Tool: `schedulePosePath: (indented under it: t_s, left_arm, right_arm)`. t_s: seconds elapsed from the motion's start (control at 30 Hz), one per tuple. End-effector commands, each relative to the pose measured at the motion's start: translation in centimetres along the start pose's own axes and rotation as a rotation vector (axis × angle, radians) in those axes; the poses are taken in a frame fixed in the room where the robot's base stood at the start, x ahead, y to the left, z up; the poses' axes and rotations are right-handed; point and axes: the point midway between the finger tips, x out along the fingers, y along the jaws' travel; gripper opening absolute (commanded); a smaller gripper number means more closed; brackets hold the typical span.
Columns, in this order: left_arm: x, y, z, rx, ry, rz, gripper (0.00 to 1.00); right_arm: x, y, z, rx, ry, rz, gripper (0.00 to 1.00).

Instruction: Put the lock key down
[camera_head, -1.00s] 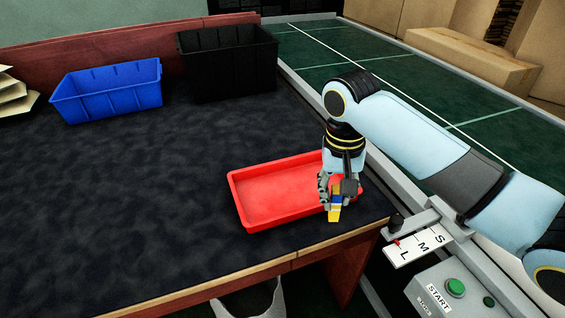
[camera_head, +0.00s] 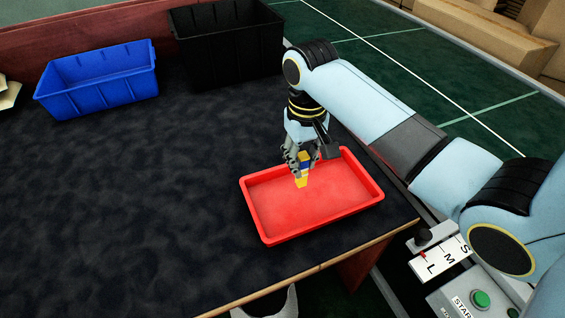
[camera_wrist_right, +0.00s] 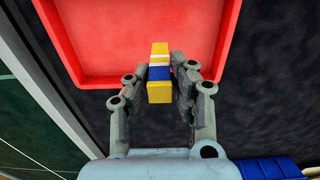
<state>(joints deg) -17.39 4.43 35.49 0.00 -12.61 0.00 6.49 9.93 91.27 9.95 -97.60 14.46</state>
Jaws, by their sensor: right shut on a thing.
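The lock key (camera_head: 301,180) is a small yellow block with blue and white bands. My right gripper (camera_head: 300,160) is shut on it, and the key points down from the fingers. In the right wrist view the key (camera_wrist_right: 159,92) is held between the two fingers (camera_wrist_right: 160,76). The red tray (camera_head: 262,222) is empty and lies on the dark table. In the head view the key overlaps the tray's back part; I cannot tell its exact height. My left gripper is not in view.
A blue bin (camera_head: 98,85) and a black bin (camera_head: 228,48) stand at the back of the dark table (camera_head: 150,210). A lever with an S, M, L plate (camera_head: 440,262) and a green start button (camera_head: 481,299) are at the lower right. The table left of the tray is clear.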

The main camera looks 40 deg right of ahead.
Motion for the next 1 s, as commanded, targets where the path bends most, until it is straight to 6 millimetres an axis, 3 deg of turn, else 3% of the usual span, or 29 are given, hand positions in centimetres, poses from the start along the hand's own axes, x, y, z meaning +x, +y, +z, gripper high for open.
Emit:
schedulePosePath:
  t_s: [0.13, 0.3, 0.43, 0.63, 1.0]
  left_arm:
    - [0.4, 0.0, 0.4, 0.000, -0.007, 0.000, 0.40]
    - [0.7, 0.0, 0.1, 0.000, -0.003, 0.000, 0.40]
    - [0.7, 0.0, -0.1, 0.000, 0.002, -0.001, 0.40]
    - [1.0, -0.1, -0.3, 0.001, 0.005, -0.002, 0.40]
    - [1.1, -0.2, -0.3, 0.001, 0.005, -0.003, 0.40]
  right_arm:
    - [2.1, -2.8, -2.3, -0.001, -0.001, -0.003, 0.00]
    - [3.4, -4.3, -3.7, 0.000, 0.000, 0.001, 0.00]
    - [4.3, -4.6, -3.9, 0.000, -0.001, 0.002, 0.00]
    - [7.2, -4.6, -3.8, 0.000, -0.002, 0.002, 0.00]
    - [7.8, -4.6, -3.8, 0.000, 0.000, 0.001, 0.00]
